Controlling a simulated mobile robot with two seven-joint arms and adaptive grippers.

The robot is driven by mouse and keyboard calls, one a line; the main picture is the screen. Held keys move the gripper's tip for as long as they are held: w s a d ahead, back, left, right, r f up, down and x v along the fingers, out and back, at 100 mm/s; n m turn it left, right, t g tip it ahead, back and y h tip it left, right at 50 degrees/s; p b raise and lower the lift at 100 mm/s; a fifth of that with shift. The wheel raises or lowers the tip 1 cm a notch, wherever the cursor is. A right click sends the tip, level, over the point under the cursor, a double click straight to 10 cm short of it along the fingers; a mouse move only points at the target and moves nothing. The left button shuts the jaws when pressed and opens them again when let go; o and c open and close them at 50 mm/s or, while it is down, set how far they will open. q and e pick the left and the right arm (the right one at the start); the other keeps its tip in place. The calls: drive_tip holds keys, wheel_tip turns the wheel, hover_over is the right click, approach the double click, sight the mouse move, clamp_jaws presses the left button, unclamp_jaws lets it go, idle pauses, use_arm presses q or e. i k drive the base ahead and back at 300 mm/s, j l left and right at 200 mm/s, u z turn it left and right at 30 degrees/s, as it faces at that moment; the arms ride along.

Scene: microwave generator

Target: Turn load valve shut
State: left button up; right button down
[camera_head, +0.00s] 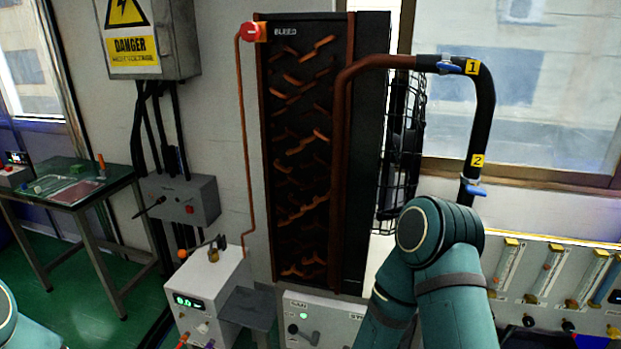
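No valve carries a readable "load" label. A dark pipe (487,110) bends down at the right of the black panel. It has a blue valve handle (448,67) by yellow tag 1, lying roughly along the pipe's top run. A second blue valve handle (476,191) by yellow tag 2 sits lower, roughly crosswise to the vertical pipe. A red knob (247,34) is beside the word BLEED. My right arm's elbow rises just below the second handle and hides what is behind it. Neither gripper shows; only a bit of my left arm is at the lower left edge.
A tall black panel (274,170) with copper fins stands in the middle, with a wire guard (421,100) at its right. A white box with a green display (203,281) stands lower left. Flow meters (551,270) line the right. A green-topped table (70,170) stands left.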

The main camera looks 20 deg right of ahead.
sight(528, 321)
drive_tip(key=z, duration=2.1)
drive_tip(key=i+l+u, duration=0.15)
drive_tip(key=l, duration=0.2)
drive_tip(key=i+l+u, duration=0.15)
drive_tip(key=l, duration=0.25)
drive_tip(key=i+l+u, duration=0.2)
drive_tip(key=l, duration=0.2)
drive_tip(key=i+l+u, duration=0.15)
drive_tip(key=l, duration=0.3)
drive_tip(key=i+l+u, duration=0.15)
drive_tip(key=l, duration=0.3)
drive_tip(key=i+l+u, duration=0.1)
drive_tip(key=l, duration=0.25)
drive_tip(key=i+l+u, duration=0.15)
drive_tip(key=i+l, duration=0.15)
drive_tip(key=i, duration=0.2)
